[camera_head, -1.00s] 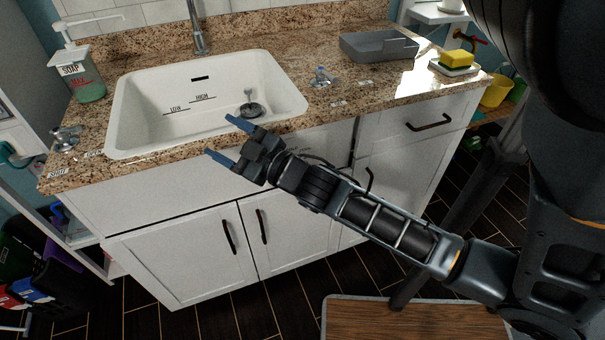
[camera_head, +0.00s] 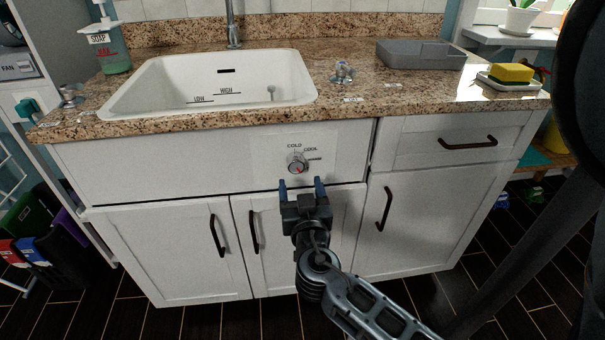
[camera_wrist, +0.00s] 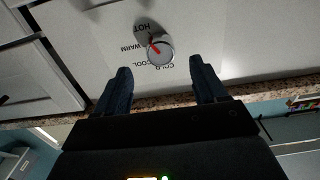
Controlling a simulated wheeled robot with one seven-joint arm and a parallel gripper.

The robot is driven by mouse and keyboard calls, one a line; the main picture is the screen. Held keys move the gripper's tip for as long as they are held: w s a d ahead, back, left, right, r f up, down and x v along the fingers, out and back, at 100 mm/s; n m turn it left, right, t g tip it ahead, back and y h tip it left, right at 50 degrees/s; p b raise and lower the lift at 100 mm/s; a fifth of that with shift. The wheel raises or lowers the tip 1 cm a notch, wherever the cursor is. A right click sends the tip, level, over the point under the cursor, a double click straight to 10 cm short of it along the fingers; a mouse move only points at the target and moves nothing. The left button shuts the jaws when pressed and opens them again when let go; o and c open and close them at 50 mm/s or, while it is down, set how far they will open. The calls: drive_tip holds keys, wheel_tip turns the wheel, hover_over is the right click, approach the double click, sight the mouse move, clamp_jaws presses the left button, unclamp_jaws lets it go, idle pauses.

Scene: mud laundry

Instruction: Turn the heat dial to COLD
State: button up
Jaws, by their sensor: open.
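The heat dial (camera_head: 298,163) is a small round metal knob on the white front panel below the sink. COLD is printed above it and COOL at its upper right in the head view. In the wrist view, upside down, the dial (camera_wrist: 161,51) shows a red mark toward the HOT and WARM side, away from COLD; I cannot tell its exact setting. My gripper (camera_head: 301,184) is open and empty, its two blue fingers pointing up just below the dial in the picture. In the wrist view my gripper (camera_wrist: 160,67) has its fingertips on either side of the dial's line, apart from it.
The granite counter (camera_head: 200,121) overhangs the panel just above the dial. Cabinet doors with dark handles (camera_head: 254,232) are below, and a drawer handle (camera_head: 468,142) is to the right. The sink (camera_head: 150,90), soap bottle (camera_head: 112,52), grey tray (camera_head: 420,57) and sponge (camera_head: 512,72) are on top.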

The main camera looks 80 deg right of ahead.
sight(296, 169)
drive_tip(key=p+x, duration=0.1)
drive_tip(key=x, duration=0.6)
drive_tip(key=shift+p, duration=0.35)
drive_tip(key=c, duration=1.1)
